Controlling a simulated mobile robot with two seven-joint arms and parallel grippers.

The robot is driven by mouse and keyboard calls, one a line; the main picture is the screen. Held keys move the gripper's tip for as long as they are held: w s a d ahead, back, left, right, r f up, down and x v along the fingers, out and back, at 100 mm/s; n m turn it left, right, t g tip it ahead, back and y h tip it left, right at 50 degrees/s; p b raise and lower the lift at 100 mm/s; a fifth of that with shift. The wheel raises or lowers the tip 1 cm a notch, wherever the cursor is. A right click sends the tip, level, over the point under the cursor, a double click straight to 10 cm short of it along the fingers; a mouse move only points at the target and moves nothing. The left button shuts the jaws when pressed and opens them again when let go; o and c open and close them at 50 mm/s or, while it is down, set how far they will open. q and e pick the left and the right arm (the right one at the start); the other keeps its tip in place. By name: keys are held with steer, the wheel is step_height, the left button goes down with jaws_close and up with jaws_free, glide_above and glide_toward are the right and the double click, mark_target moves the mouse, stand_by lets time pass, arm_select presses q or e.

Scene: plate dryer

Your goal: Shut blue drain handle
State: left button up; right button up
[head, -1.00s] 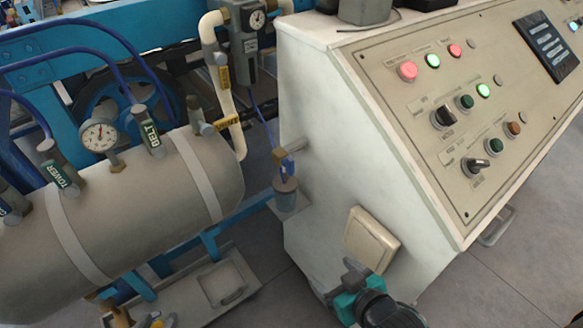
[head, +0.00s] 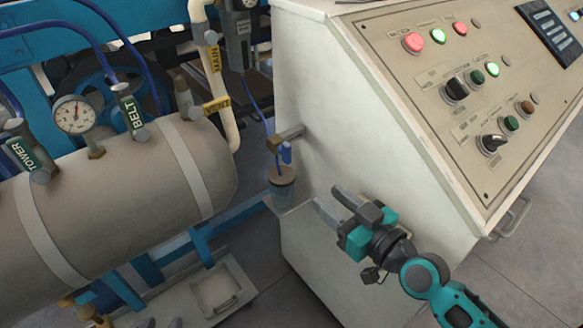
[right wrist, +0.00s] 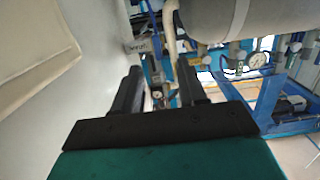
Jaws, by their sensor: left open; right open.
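The small blue drain handle (head: 287,153) hangs roughly upright beside a brass valve (head: 287,137) on the console's left side wall. A cup with a brown top (head: 282,176) sits below it. My right gripper (head: 328,200) is open and empty, below and right of the handle, fingers pointing up-left and apart from it. In the right wrist view its two dark fingers (right wrist: 158,85) are spread with nothing between; the handle cannot be told apart there. Two grey tips at the bottom edge of the head view seem to be my left gripper (head: 164,322), open and mostly out of frame.
The white console (head: 330,110) with its lit buttons stands right of the valve. A grey tank (head: 120,210) with tagged valves and a gauge (head: 76,115) is at left. A blue hose (head: 258,108) and a pale pipe (head: 222,90) run close to the handle.

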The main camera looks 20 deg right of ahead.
mark_target(290, 151)
steer(key=shift+t, duration=0.6)
steer(key=x, duration=0.4)
steer(key=r+x, duration=0.1)
steer(key=x, duration=0.3)
steer(key=r+p+x, duration=0.1)
steer(key=x, duration=0.3)
steer(key=shift+w+d+r, duration=0.1)
steer(key=shift+w+d, duration=0.15)
steer(key=shift+d, duration=0.1)
steer(key=shift+w+a, duration=0.25)
steer(key=shift+w, duration=0.4)
steer(key=c, duration=0.6)
jaws_close()
